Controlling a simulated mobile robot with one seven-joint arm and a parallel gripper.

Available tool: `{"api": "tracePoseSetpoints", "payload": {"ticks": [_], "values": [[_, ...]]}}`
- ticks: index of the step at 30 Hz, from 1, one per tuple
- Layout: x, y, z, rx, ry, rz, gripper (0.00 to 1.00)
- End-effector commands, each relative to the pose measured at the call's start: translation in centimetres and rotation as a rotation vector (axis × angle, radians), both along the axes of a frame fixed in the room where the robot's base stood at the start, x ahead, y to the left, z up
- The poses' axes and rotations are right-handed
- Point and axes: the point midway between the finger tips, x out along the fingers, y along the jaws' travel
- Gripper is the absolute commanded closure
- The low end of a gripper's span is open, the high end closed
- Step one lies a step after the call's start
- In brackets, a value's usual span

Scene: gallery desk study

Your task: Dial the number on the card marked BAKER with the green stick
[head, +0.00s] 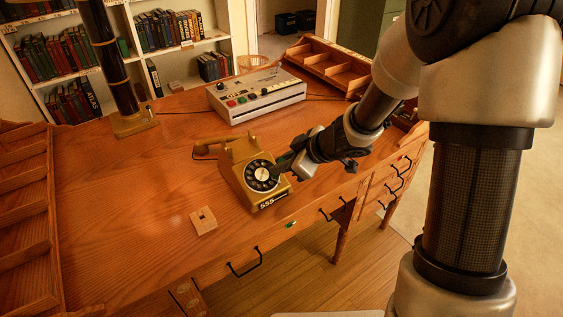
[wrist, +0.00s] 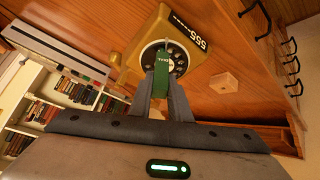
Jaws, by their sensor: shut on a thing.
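The mustard-yellow rotary telephone (head: 238,172) stands on the desk, with a black and white dial (head: 262,176) and a "555" strip on its front. It also shows in the wrist view (wrist: 137,51). My gripper (head: 284,169) is at the right side of the dial. In the wrist view my gripper (wrist: 164,88) is shut on the green stick (wrist: 162,70), which has small pale writing on it. The stick points at the dial and overlaps it; I cannot tell whether its tip touches or sits in a hole. I see no card marked BAKER.
A small wooden block with a slot (head: 204,221) lies front left of the telephone. A grey box with coloured buttons (head: 257,94) stands behind. A brass-footed post (head: 133,122) and wooden trays (head: 325,67) edge the desk. The left middle of the desktop is clear.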

Motion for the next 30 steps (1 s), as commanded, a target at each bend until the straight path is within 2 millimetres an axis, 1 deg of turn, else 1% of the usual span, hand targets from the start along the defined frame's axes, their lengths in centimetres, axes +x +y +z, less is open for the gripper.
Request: {"api": "tracePoseSetpoints", "payload": {"ticks": [10,14,18,22,30], "values": [[-0.1,0.1,0.1,0.002,0.001,0.001,1.0],[-0.3,-0.1,1.0,0.002,0.001,0.001,1.0],[-0.8,-0.4,2.6,0.001,0.002,0.001,1.0],[-1.2,-0.8,3.7,0.001,0.002,-0.001,1.0],[-1.4,-0.9,3.6,0.0,0.001,0.001,1.0]]}}
